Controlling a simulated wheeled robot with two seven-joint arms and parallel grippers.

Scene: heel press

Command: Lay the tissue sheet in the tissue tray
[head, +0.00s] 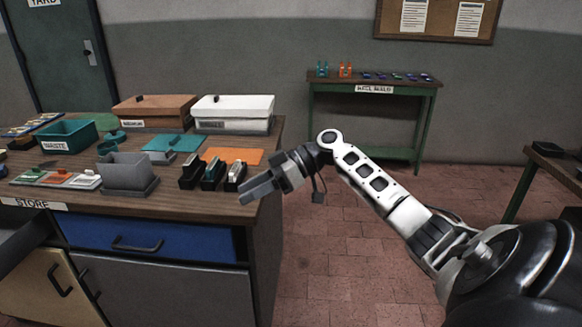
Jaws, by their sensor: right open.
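I cannot pick out a tissue sheet or a tissue tray for certain. No label that I can read names either of them. An orange flat sheet or mat (245,155) lies at the bench's right rear. A teal flat piece (182,141) lies left of it. A grey open-topped container (127,173) stands near the front edge. My right gripper (248,192) reaches in from the right. It is open and empty at the bench's front right corner, just in front of the small dark holders. My left gripper is not in view.
The wooden bench (180,194) also carries a teal waste bin (66,139), a brown lidded box (155,109), a white lidded box (234,112) and several dark holders (213,174). A blue drawer (150,240) is below. Brick floor (330,230) is clear between bench and back table (375,86).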

